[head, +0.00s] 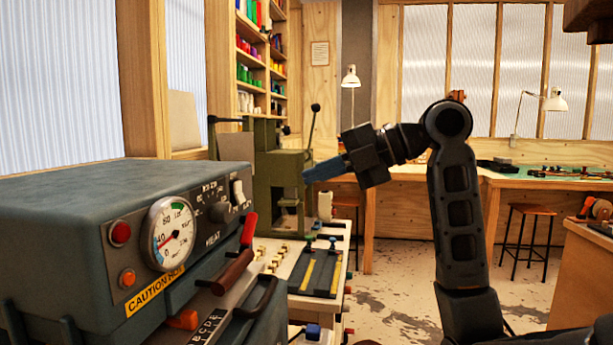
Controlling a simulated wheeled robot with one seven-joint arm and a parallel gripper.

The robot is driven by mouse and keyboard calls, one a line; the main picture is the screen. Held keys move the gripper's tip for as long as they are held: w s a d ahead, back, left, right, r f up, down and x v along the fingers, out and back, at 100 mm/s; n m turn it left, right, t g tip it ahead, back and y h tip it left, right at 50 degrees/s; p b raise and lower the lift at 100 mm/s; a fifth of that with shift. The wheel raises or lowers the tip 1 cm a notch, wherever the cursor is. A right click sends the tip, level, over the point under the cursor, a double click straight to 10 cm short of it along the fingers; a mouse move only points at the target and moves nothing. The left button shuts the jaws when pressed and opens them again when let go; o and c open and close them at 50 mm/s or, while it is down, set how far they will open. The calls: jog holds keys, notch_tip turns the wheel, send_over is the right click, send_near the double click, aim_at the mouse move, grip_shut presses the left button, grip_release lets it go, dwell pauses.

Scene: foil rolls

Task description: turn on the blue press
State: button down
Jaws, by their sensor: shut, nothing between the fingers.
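The blue-grey press (85,210) fills the lower left, its front panel facing right. The panel has a round gauge (168,234), a black knob (219,212) over the word HEAT, and a white switch (239,192) near its upper right end. A red lamp (120,233) and an orange lamp (127,279) sit left of the gauge; I cannot tell if they are lit. A red lever (249,229) and a brown handle (235,271) stick out below the panel. My gripper (307,176) is shut and empty, its blue fingers pointing left, apart from the press and right of the switch.
A green machine (277,185) with upright levers stands behind the press, near my gripper in the picture. A white bench (337,262) with a dark tray and small brass pieces lies below my gripper. A stool (530,225) and workbenches stand at the right. Open floor (395,285) shows in the middle.

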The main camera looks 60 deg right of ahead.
aim_at(243, 201)
jog(key=p+x, duration=0.2)
jog(key=x, duration=0.9)
jog(key=shift+w+a+f, duration=0.2)
jog(key=shift+w, duration=0.1)
jog(key=b, duration=0.1)
jog(key=f+b, duration=0.1)
jog(key=b, duration=0.1)
jog(key=shift+w+a+t, duration=0.1)
jog(key=shift+w+t, duration=0.15)
jog(key=shift+t, duration=0.15)
jog(key=t+b, duration=0.1)
jog(key=b, duration=0.3)
jog(key=f+t+y+b, duration=0.1)
jog(key=t+b, duration=0.1)
jog(key=b, duration=0.3)
jog(key=shift+w+a, duration=0.2)
jog(key=shift+w, duration=0.1)
jog(key=shift+y+b, duration=0.3)
jog(key=shift+b, duration=0.1)
jog(key=shift+r+t+b, duration=0.25)
jog(key=shift+t+b, duration=0.05)
jog(key=shift+r, duration=0.1)
jog(key=b+v, duration=0.1)
jog(key=v, duration=0.7)
jog(key=shift+s+d, duration=0.2)
